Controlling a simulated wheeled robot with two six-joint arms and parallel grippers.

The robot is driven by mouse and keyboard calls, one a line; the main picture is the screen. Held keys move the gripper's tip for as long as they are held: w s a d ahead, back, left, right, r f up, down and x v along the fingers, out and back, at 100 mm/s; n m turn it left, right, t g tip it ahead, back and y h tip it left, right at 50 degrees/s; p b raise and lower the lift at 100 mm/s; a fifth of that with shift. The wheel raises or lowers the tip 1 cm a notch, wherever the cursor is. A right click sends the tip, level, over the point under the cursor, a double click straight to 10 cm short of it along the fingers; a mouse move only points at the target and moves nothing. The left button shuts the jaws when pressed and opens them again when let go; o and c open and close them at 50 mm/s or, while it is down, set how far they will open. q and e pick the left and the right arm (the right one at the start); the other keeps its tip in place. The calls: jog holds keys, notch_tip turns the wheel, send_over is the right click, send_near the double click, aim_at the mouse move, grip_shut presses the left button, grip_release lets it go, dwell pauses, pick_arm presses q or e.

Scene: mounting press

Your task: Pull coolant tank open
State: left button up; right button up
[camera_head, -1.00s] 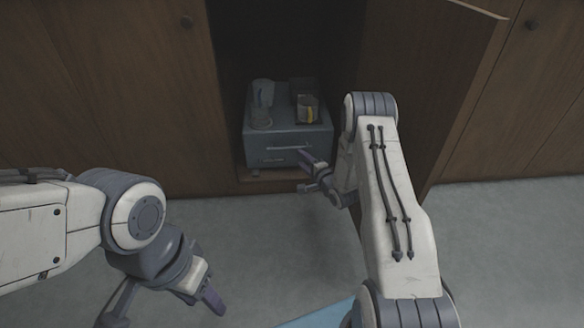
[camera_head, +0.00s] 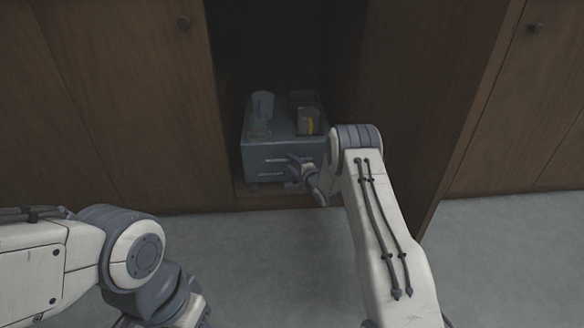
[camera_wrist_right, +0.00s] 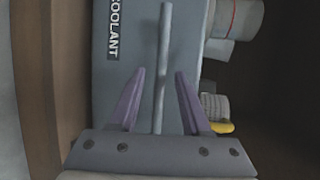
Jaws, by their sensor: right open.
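The press (camera_head: 255,147), a blue-grey box, stands inside the open cabinet. Its front has an upper bar handle (camera_head: 268,160) and a lower one. In the right wrist view the front bears a COOLANT label (camera_wrist_right: 113,28) beside a long grey bar handle (camera_wrist_right: 162,60). My right gripper (camera_wrist_right: 160,78) is open, one finger on each side of this bar, with gaps on both sides. In the head view my right gripper (camera_head: 294,166) is at the press front and hides the right part of the handles. My left arm is at the lower left, its fingers below the picture edge.
On the press are a pale cylinder (camera_head: 263,103) and a dark block with a yellow part (camera_head: 308,121). The open cabinet door (camera_head: 425,110) stands right of my right arm. The cabinet's left side is close beside the press. The grey floor (camera_head: 270,260) in front is clear.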

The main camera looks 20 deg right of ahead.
grip_shut()
dwell(1.4)
